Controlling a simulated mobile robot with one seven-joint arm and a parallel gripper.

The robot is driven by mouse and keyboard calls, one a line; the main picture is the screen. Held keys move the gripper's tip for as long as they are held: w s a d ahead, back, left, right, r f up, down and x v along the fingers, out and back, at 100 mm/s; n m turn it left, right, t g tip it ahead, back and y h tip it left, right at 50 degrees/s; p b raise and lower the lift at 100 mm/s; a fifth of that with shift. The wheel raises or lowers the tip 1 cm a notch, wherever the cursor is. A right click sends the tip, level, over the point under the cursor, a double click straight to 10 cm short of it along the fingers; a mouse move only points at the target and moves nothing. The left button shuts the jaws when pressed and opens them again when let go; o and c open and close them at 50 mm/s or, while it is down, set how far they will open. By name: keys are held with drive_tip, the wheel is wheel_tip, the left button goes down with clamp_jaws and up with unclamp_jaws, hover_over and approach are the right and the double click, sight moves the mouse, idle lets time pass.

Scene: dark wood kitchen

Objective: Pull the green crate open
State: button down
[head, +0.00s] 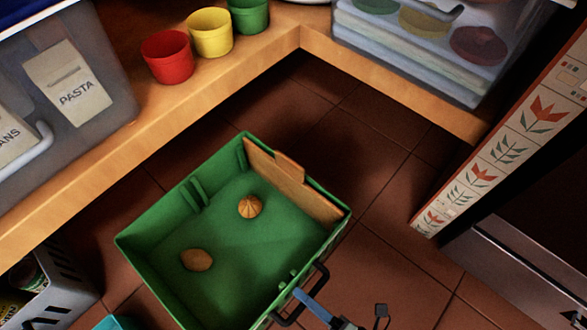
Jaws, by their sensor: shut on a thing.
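The green crate (136,266) stands low over the tiled floor, seen from above with its top open. A black handle (318,275) is on its lower right side. Inside lie a ribbed orange-brown round thing (250,206) and a brown potato-like thing (196,260). A wooden board (292,187) stands along its upper right wall. My gripper (325,315) is at the bottom edge, by the handle, with a blue part against it. It is shut on the handle; the exact contact is small and partly cut off.
A wooden shelf (235,86) runs above, with red (168,58), yellow (210,34) and green (249,14) cups and clear bins. A grey basket (62,290) is at lower left. A tiled post (478,165) stands right. Bare floor (385,235) lies right of the crate.

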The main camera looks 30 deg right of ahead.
drive_tip(key=shift+s+d, duration=0.25)
drive_tip(key=shift+s, duration=0.45)
drive_tip(key=c, duration=0.8)
unclamp_jaws()
drive_tip(key=shift+c, duration=0.2)
drive_tip(key=shift+s, duration=0.1)
drive_tip(key=p+v, duration=0.3)
drive_tip(key=v, duration=0.9)
drive_tip(key=shift+s, duration=0.35)
drive_tip(key=shift+d, duration=0.15)
